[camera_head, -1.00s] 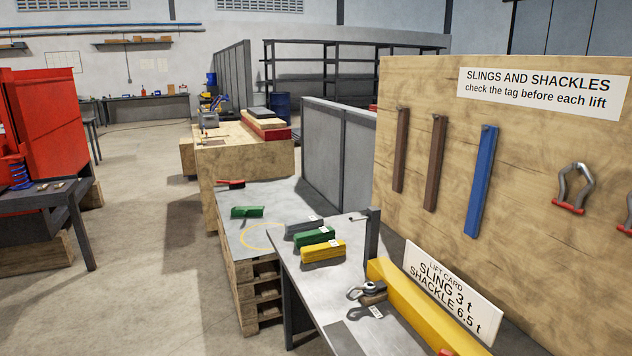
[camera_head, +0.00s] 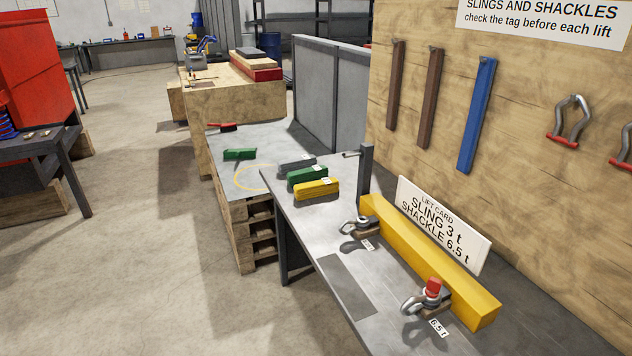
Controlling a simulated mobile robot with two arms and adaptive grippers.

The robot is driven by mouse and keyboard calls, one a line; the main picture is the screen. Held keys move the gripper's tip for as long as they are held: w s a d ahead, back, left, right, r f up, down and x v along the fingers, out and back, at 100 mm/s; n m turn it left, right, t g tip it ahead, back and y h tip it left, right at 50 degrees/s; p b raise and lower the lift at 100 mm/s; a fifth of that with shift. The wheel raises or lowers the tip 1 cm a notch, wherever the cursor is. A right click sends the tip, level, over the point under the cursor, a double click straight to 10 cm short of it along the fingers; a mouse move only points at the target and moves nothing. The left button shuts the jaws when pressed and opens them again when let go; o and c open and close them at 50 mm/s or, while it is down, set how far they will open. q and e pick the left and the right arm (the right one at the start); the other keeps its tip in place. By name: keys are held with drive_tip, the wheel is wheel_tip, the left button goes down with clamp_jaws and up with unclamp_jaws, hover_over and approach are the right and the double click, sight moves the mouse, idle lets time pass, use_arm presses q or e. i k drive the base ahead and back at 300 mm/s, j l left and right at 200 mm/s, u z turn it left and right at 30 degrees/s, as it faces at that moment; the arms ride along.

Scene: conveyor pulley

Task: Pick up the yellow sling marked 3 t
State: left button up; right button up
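A yellow sling (camera_head: 316,190) lies folded on the grey metal bench (camera_head: 300,222), nearest of three folded slings in a row. It has a small white tag on top, too small to read. A green sling (camera_head: 306,177) lies just behind it and a grey sling (camera_head: 296,165) behind that, each with a white tag. The lift card (camera_head: 440,228) reads "SLING 3 t, SHACKLE 6.5 t". Neither of my grippers shows in the view.
A yellow beam (camera_head: 425,262) runs along the bench, with a shackle (camera_head: 361,226) and a red-pinned shackle (camera_head: 427,297) tagged 6.5 t beside it. Another green object (camera_head: 239,154) lies on the farther table.

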sight(326, 186)
drive_tip(key=i+j+z, duration=0.2)
drive_tip(key=i+j, duration=0.25)
drive_tip(key=i+j+z, duration=0.2)
drive_tip(key=i+j, duration=0.2)
drive_tip(key=i+j+z, duration=0.2)
drive_tip(key=i+j, duration=0.15)
drive_tip(key=j, duration=0.3)
